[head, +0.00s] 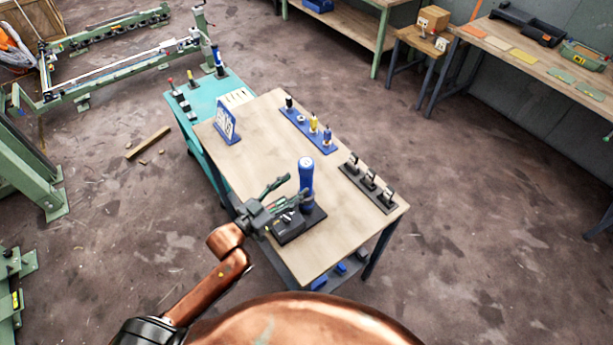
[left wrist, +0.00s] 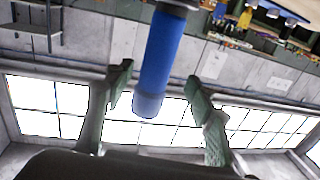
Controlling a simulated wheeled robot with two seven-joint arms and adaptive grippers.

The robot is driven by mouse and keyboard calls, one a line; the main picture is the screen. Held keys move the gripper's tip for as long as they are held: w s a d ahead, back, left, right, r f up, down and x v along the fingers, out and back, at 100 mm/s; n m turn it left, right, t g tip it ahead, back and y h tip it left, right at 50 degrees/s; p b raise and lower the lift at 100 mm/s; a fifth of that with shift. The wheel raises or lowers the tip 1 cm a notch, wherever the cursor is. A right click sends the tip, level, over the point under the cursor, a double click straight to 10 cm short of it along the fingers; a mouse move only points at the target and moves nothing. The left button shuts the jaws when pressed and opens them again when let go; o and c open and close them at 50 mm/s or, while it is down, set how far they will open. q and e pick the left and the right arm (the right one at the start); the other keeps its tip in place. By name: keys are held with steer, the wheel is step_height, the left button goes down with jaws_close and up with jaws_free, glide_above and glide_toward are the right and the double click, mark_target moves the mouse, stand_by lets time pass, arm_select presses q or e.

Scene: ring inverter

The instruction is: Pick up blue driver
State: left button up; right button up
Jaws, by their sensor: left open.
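The blue driver (head: 306,172) stands upright on a dark base (head: 307,220) near the front of the wooden table. My left gripper (head: 292,189) reaches in from the left beside it, low over the base. In the left wrist view the blue driver (left wrist: 162,55) shows between the two open fingers of my left gripper (left wrist: 158,78), with a gap visible on each side. I cannot tell from these views how deep the driver sits between the fingers. My right gripper is not in view.
On the wooden table (head: 235,165), a blue rack (head: 300,125) with small parts stands at the back and a black rack (head: 368,187) at the right. A blue-framed panel (head: 225,122) stands at the left. A teal cart (head: 205,95) adjoins behind. The table's middle is clear.

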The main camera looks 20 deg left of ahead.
mark_target(302, 181)
arm_select(q)
steer(key=shift+w+d+r, duration=0.3)
steer(key=shift+w+d, duration=0.45)
steer(key=shift+w, duration=0.15)
steer(key=shift+p+x, duration=0.35)
steer(key=shift+x, duration=0.9)
steer(key=shift+w+d, duration=0.2)
steer(key=shift+d, duration=0.05)
steer(key=shift+w, duration=0.15)
steer(key=c, duration=1.4)
steer(key=shift+r, duration=0.1)
jaws_close()
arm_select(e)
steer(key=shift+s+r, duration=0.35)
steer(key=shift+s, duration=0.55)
